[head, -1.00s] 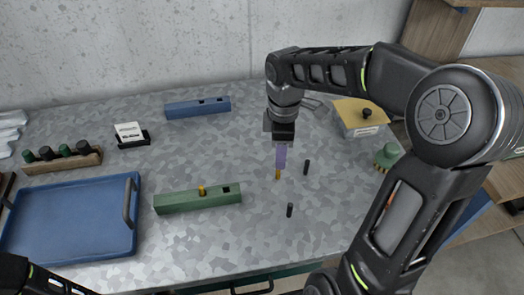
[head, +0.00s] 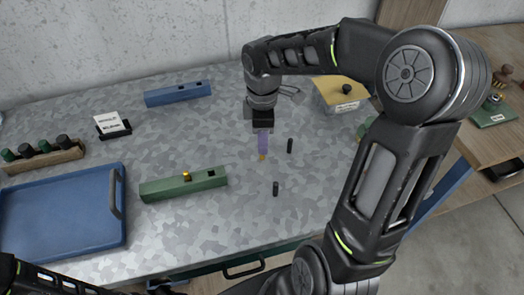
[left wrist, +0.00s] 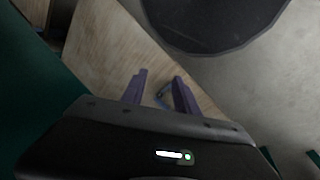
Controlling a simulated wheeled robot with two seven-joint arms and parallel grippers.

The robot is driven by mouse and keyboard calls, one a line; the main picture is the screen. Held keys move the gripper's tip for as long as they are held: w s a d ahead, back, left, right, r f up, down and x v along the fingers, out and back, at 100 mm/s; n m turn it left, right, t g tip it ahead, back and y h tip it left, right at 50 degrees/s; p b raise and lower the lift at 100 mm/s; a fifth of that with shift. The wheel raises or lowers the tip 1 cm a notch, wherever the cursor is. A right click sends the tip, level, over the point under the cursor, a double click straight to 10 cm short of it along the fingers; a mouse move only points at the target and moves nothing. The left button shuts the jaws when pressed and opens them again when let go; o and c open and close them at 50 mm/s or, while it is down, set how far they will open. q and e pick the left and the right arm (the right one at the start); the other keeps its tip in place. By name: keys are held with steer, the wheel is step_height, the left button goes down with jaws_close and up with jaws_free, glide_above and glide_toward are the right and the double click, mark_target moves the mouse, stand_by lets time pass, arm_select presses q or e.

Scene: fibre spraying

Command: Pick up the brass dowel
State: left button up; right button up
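A small brass dowel (head: 262,157) stands on the grey mottled tabletop, its lower end showing just under the purple fingers of my right gripper (head: 263,152). The fingers hide its upper part, and I cannot tell whether they touch it. From this side the fingers overlap, so their gap does not show. Another brass peg (head: 187,176) sits in a green block (head: 155,190) to the left. My left gripper (left wrist: 160,77) is open and empty in the left wrist view, with its purple fingers apart.
Two black dowels (head: 290,145) (head: 275,189) stand right of the brass one. A blue block (head: 160,97), a small sign (head: 108,123), a rack of dark knobs (head: 45,160) and a blue tray (head: 70,245) lie left. A yellow-topped box (head: 335,92) stands behind my right arm.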

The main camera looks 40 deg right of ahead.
mark_target(262, 159)
steer(key=shift+w+f+p, duration=0.15)
steer(key=shift+f+p, duration=0.45)
steer(key=shift+f, duration=2)
steer(key=shift+c, duration=0.2)
jaws_close()
